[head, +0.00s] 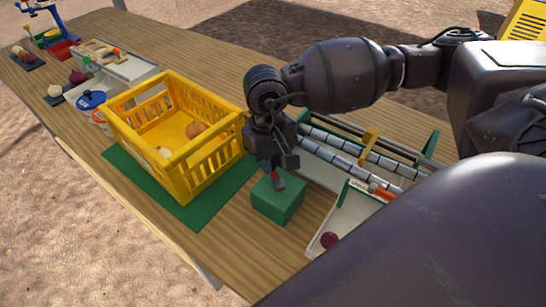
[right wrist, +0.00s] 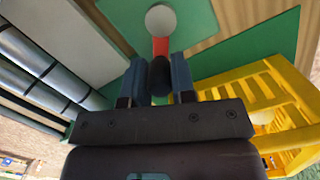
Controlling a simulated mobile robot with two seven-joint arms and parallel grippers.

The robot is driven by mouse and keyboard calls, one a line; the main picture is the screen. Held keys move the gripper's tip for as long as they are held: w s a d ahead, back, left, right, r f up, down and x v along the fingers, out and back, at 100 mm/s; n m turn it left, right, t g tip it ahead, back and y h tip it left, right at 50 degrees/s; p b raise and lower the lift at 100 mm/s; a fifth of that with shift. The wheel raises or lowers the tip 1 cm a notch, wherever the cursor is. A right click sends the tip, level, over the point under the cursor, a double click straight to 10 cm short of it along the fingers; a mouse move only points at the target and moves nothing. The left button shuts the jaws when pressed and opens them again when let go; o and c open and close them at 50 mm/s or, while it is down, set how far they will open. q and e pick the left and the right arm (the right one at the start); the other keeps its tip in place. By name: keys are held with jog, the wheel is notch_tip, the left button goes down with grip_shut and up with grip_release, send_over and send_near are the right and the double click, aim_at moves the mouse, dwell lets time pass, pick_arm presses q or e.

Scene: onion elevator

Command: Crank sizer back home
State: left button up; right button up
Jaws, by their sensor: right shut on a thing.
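The sizer is a green-framed rack with grey rollers (head: 345,150) and a yellow piece (head: 369,146) across it, behind a green box (head: 278,198). The crank has a red arm (right wrist: 160,46), a round grey hub (right wrist: 160,18) and a dark handle (right wrist: 160,77). It sits over the green box's top. My right gripper (head: 277,160) points down above the box; in the right wrist view, its fingers (right wrist: 160,80) are shut on the crank's dark handle. The fingers partly hide the handle. My left gripper is not in view.
A yellow crate (head: 190,174) with onions stands left on a green mat (head: 199,214). A pale tray (head: 345,220) with a red onion (head: 329,240) lies right of the green box. White trays, a blue-topped item (head: 92,100) and onions occupy the table's far left.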

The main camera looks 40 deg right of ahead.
jog(key=shift+s+a+f, duration=0.1)
jog(key=shift+a, duration=0.65)
jog(key=shift+s+a, duration=0.2)
jog(key=shift+a, duration=0.35)
